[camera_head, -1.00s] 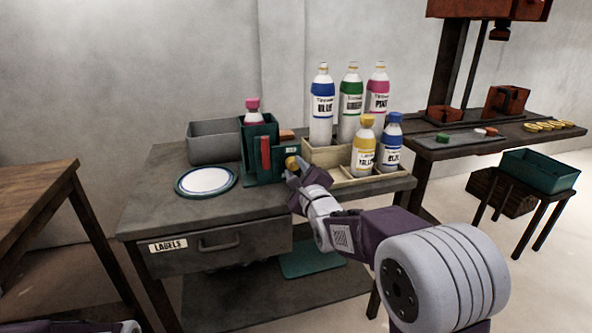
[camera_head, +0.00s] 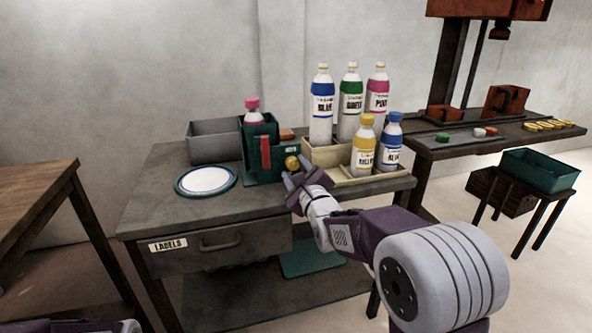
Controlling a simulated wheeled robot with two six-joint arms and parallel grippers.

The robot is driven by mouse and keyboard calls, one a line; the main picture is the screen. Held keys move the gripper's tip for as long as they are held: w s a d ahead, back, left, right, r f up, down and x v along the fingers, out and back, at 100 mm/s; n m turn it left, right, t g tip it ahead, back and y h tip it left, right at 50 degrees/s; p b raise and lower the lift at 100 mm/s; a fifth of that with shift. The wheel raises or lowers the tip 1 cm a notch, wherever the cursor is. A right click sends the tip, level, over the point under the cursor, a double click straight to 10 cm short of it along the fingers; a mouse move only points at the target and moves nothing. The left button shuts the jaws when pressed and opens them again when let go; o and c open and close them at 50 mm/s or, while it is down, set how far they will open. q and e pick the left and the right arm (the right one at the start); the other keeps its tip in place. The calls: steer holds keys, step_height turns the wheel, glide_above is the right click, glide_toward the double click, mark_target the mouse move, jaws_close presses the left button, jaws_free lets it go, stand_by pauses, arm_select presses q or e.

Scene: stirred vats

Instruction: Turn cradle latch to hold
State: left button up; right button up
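The teal cradle (camera_head: 258,130) stands on the grey workbench and holds a bottle with a pink cap (camera_head: 252,104). A red strip (camera_head: 265,153) shows on its front. A round brass-yellow knob (camera_head: 292,163), which looks like the latch, is on the cradle's right side. My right gripper (camera_head: 295,179) is just in front of and below the knob, with its fingers apart and nothing seen between them. Whether a finger touches the knob is hard to tell. My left gripper is not in view; only a bit of my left arm shows at the bottom left.
A wooden rack (camera_head: 341,181) with several coloured paint bottles stands right of the cradle, close to my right gripper. A blue-rimmed white plate (camera_head: 206,180) and a grey bin (camera_head: 213,142) are at the left. The bench front (camera_head: 250,208) is clear.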

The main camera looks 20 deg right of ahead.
steer(key=shift+s+r, duration=0.1)
steer(key=shift+s, duration=0.35)
steer(key=s+p, duration=0.2)
steer(key=s, duration=0.6)
steer(key=shift+d+p, duration=0.15)
steer(key=shift+p, duration=0.2)
steer(key=shift+s, duration=0.1)
